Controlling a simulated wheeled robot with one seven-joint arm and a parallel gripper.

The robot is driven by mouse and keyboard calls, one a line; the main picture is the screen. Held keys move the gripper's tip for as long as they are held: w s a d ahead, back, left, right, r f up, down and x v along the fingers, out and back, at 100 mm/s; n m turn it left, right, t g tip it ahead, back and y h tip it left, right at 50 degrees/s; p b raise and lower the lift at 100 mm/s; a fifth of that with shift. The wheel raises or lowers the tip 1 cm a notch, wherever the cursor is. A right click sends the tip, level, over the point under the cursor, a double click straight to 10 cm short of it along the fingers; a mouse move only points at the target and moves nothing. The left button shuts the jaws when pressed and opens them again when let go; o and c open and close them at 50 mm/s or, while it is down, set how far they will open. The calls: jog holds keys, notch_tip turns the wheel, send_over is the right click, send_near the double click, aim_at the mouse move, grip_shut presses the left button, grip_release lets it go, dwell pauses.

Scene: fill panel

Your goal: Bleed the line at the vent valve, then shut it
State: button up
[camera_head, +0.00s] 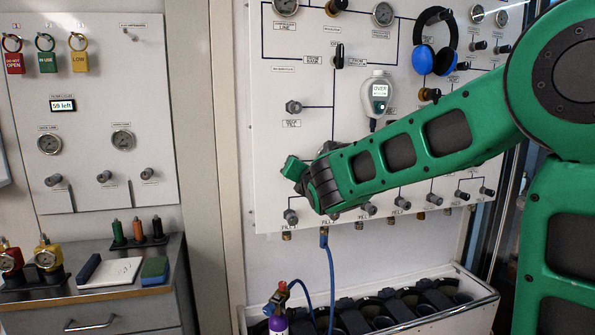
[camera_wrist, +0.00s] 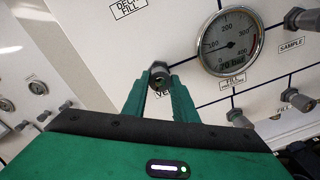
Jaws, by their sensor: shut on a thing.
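In the wrist view my gripper (camera_wrist: 158,90) is shut on a dark grey valve knob (camera_wrist: 159,72) on the white panel. The label under it is partly covered and shows only letters like "VE", so it appears to be the vent valve. In the head view my gripper (camera_head: 296,170) reaches the panel's lower left, and it and my arm hide the knob. A round gauge (camera_wrist: 228,42) to the right of the knob in the wrist view has a small readout of about 70 bar. How far the valve is turned cannot be told.
Other knobs, such as the sample knob (camera_wrist: 300,20), sit close by on the panel. A handheld meter (camera_head: 377,95) reading "OVER" hangs above my arm. A blue hose (camera_head: 331,280) runs down to a purple bottle (camera_head: 278,323). A row of fill knobs lies below my gripper.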

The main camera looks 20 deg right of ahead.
jog(key=shift+a+f, duration=0.15)
jog(key=shift+f, duration=0.2)
jog(key=o, duration=1)
jog(key=shift+o, duration=0.2)
jog(key=shift+r, duration=0.15)
jog(key=s, duration=1)
jog(key=shift+s+a+r, duration=0.15)
jog(key=shift+s+r, duration=0.05)
jog(key=shift+s, duration=0.15)
